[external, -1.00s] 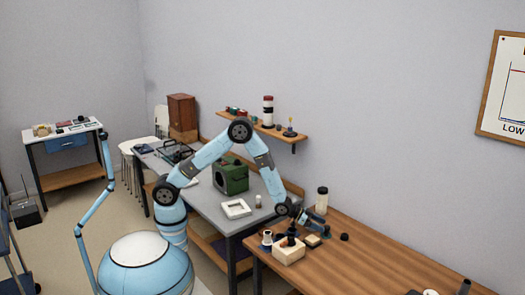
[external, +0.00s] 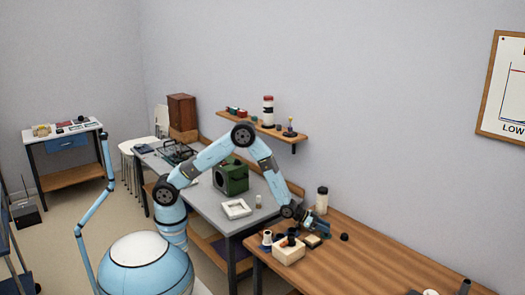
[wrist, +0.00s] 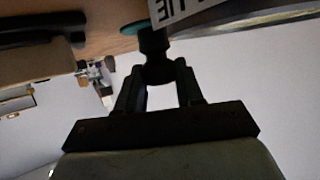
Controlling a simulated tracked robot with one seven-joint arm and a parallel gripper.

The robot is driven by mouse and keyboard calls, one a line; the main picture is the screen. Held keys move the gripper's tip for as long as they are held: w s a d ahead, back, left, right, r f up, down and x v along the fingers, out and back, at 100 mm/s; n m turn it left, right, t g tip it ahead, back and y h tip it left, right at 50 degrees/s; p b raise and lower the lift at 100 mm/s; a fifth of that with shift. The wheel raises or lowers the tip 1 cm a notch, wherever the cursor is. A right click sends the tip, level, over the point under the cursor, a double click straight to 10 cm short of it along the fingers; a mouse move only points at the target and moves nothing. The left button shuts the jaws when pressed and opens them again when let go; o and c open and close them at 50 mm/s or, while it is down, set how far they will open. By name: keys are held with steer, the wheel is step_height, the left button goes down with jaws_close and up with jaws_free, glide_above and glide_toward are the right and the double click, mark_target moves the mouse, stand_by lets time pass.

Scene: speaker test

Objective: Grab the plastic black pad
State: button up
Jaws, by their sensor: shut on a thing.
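My gripper (external: 316,238) is low over the near-left part of the wooden table, beside a pale block (external: 288,256). In the wrist view my gripper (wrist: 158,72) is shut on a small black piece (wrist: 155,44) at its fingertips. The piece looks like the black pad, but its full shape is hidden by the dark fingers. In the external view the fingers hide what they hold. A separate small black round thing (external: 344,237) lies on the table just right of my gripper.
A green box (external: 231,176) and a white square frame (external: 236,208) are on the grey table. The wooden table's middle right is clear.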

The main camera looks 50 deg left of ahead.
steer(key=shift+c, duration=1.3)
